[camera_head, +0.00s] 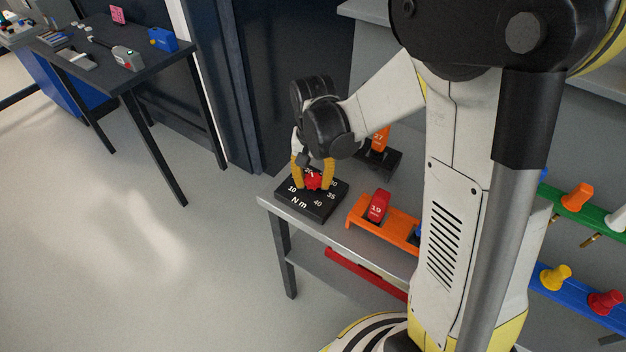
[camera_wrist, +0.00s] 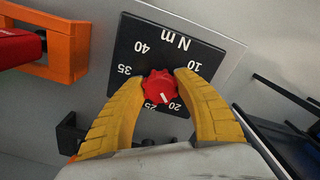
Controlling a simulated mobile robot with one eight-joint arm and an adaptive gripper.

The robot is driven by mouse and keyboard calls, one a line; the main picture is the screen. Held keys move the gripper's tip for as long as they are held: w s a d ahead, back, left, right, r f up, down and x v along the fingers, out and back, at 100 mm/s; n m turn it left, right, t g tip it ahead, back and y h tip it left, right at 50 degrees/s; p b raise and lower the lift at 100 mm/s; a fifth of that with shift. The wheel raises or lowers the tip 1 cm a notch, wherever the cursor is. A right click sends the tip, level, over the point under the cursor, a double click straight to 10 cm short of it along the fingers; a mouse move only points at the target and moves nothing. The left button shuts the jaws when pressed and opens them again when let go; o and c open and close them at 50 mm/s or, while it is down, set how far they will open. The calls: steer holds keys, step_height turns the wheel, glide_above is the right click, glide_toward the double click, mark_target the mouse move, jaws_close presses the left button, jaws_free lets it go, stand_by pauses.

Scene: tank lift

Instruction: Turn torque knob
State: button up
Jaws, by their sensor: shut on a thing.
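The torque knob (camera_wrist: 159,87) is red and scalloped with a white pointer mark. In the wrist view the mark points between 20 and 25, nearer 20. The knob sits at the middle of a black dial plate (camera_wrist: 126,50) printed with N m and white numbers. In the head view the knob (camera_head: 313,181) and the plate (camera_head: 317,213) lie on the left end of a grey bench. My gripper (camera_head: 313,183) reaches down from above, and its yellow fingers are shut on the knob from both sides.
An orange holder (camera_head: 400,232) with a red block marked 19 (camera_head: 378,206) stands to the right of the plate. A black holder with an orange block marked 27 (camera_head: 381,138) stands behind. A dark table (camera_head: 98,49) stands at far left, with open floor between.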

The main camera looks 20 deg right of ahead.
mark_target(313, 179)
steer(key=o, duration=1.2)
step_height(313, 179, up, 12)
